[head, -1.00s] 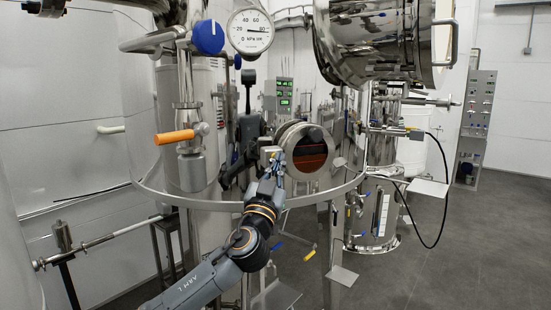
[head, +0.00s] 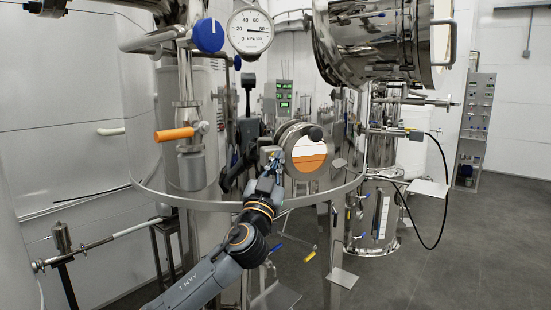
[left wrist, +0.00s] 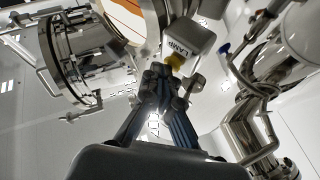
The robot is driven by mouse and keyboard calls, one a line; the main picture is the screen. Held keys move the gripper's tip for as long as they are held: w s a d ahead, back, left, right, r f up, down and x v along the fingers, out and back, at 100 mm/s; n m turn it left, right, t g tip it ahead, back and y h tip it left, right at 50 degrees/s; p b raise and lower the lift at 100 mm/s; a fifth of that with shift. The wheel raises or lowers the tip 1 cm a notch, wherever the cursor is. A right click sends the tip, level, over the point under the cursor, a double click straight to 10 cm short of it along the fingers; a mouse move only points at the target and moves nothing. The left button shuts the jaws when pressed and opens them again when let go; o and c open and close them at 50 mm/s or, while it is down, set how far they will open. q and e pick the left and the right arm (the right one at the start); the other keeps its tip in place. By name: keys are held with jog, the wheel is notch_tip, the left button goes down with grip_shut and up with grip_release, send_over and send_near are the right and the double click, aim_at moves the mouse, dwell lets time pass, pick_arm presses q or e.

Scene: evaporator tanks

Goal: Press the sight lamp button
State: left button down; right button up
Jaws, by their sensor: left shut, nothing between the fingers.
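The sight lamp box (left wrist: 190,43), a grey housing marked LAMP, shows in the left wrist view with a yellow button (left wrist: 175,62) on its near end. My left gripper (left wrist: 162,76) is shut and empty, its fingertips right at the button. I cannot tell whether they touch it. In the head view my left gripper (head: 272,170) is just beside the round sight glass (head: 309,154), which is lit, white above and orange below. It also shows at the top of the left wrist view (left wrist: 124,16). The button is too small to make out in the head view.
A curved metal rail (head: 215,205) runs around the tank in front. An orange-handled valve (head: 174,135) is to the left and a pressure gauge (head: 250,31) is above. A large steel manway (head: 375,40) overhangs at upper right. Grey floor (head: 430,270) is open at right.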

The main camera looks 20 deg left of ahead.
pick_arm(q)
jog(key=shift+s+f, duration=0.1)
dwell(0.3)
jog(key=s+d, duration=0.4)
jog(key=shift+s, duration=0.3)
dwell(0.4)
